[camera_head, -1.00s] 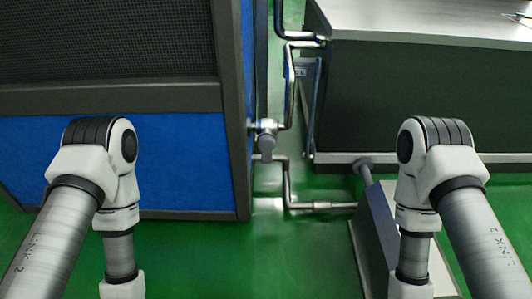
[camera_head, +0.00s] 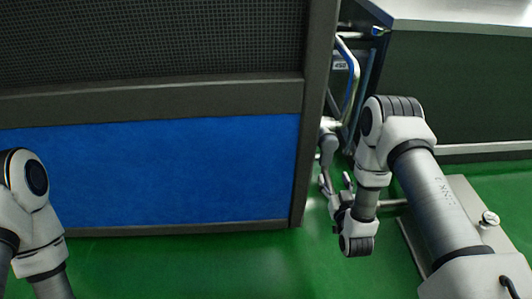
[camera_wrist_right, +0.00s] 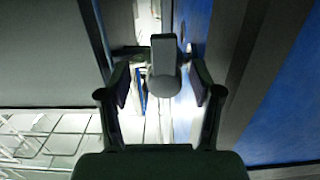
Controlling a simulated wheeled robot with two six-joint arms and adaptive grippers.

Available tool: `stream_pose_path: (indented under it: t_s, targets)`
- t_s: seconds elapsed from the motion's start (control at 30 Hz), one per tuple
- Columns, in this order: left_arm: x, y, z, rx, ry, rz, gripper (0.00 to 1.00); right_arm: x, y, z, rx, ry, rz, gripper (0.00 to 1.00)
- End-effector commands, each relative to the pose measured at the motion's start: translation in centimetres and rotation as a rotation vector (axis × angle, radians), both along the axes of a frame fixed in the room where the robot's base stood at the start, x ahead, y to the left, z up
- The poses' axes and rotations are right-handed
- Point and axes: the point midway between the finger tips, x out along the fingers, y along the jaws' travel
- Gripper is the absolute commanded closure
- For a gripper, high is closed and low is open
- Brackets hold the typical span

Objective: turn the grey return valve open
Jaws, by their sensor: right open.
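The grey return valve (camera_head: 328,146) sits on the steel pipe beside the right edge of the blue-panelled cabinet. Its grey handle points down toward my right gripper (camera_head: 334,183). In the right wrist view the handle (camera_wrist_right: 164,62) stands in the middle, ahead of and between the two fingertips (camera_wrist_right: 162,83). The fingers are open, with a gap on each side of the handle, and hold nothing. I cannot tell how deep between the fingers the handle is. My left arm shows at the left edge of the head view, but its gripper is out of frame.
The blue-panelled cabinet (camera_head: 180,175) stands close to the left of the valve. Bent steel pipes (camera_head: 352,75) rise behind it. A dark machine with a grey top (camera_head: 455,14) stands at the right. A wire rack (camera_wrist_right: 50,140) shows in the wrist view. Green floor (camera_head: 250,262) is clear in front.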

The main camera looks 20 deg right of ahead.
Motion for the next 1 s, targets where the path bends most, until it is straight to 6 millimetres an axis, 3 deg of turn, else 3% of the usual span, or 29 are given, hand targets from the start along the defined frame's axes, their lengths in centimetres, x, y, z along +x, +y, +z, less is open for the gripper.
stream_pose_path:
  t_s: [0.17,0.5,0.8,0.83,1.0]
  targets:
    - [0.0,0.0,-0.8,0.0,0.0,-0.002,0.24,1.3,-1.0,0.9,-0.019,-0.07,-0.014,0.35]
    - [0.1,0.0,-3.8,0.001,-0.004,0.005,0.24,7.2,-2.3,0.7,-0.018,-0.066,-0.011,0.35]
    - [0.2,0.0,-3.8,0.001,-0.005,0.006,0.24,7.9,-2.5,1.0,-0.017,-0.061,-0.011,0.35]
    - [0.2,0.0,-3.8,0.001,-0.005,0.006,0.24,7.9,-2.5,1.0,-0.017,-0.061,-0.011,0.39]
    - [0.2,0.0,-3.8,0.001,-0.005,0.006,0.24,7.9,-2.5,1.0,-0.017,-0.061,-0.011,0.99]
